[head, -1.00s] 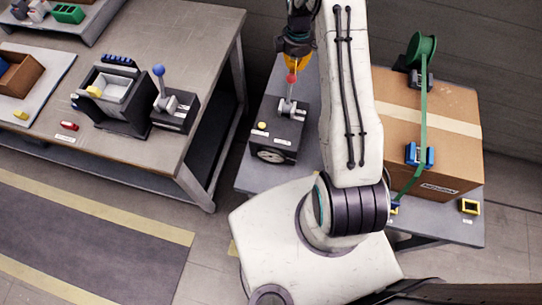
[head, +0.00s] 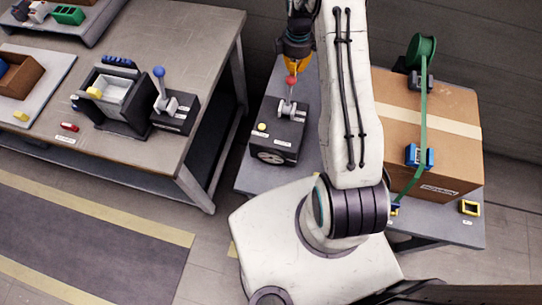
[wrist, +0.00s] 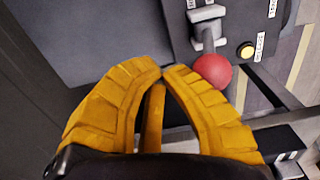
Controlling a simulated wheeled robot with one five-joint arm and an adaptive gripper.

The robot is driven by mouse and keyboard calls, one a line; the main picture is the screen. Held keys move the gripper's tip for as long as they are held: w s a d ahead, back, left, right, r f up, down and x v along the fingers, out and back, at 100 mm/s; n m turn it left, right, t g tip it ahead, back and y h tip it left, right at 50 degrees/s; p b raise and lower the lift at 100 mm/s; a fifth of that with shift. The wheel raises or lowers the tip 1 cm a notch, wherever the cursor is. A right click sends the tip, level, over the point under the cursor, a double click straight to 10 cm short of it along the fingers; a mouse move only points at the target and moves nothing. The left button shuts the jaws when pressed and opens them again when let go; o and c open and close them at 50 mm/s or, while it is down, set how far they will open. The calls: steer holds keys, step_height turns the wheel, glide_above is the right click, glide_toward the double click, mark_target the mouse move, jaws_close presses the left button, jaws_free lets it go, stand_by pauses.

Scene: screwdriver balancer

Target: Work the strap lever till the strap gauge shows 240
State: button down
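The strap lever (head: 286,104) stands on a dark box and ends in a red ball knob (head: 291,80). The gauge (head: 270,158) is on the front of that box; its reading is too small to make out. My yellow-fingered gripper (head: 293,69) is just above and behind the knob. In the wrist view my gripper (wrist: 163,72) has its fingertips together with nothing between them. The red knob (wrist: 212,70) is outside them, right beside the right finger; I cannot tell whether they touch. A green strap (head: 424,115) runs over a cardboard box (head: 455,125).
A yellow button (head: 262,127) sits on the lever box, left of the lever. A workbench (head: 195,45) at the left holds a blue-knobbed lever (head: 160,84) and a dark tray unit (head: 112,98). Open floor (head: 95,225) lies at the front left.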

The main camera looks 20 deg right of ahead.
steer(key=shift+f, duration=0.15)
steer(key=shift+w+d, duration=0.35)
steer(key=shift+w, duration=0.15)
steer(key=shift+f+b, duration=0.9)
steer(key=shift+b, duration=0.05)
steer(key=shift+s+a+b, duration=0.55)
steer(key=shift+s+a, duration=0.35)
steer(key=shift+s, duration=0.4)
steer(key=shift+s+a+b, duration=0.55)
steer(key=shift+s+a, duration=0.35)
steer(key=shift+s, duration=0.45)
steer(key=shift+s+a+b, duration=0.55)
steer(key=shift+s+a, duration=0.35)
steer(key=shift+s, duration=0.4)
steer(key=w+d+p, duration=0.1)
steer(key=w+d, duration=0.4)
steer(key=w, duration=0.3)
steer(key=shift+d+p, duration=0.25)
steer(key=shift+p, duration=0.05)
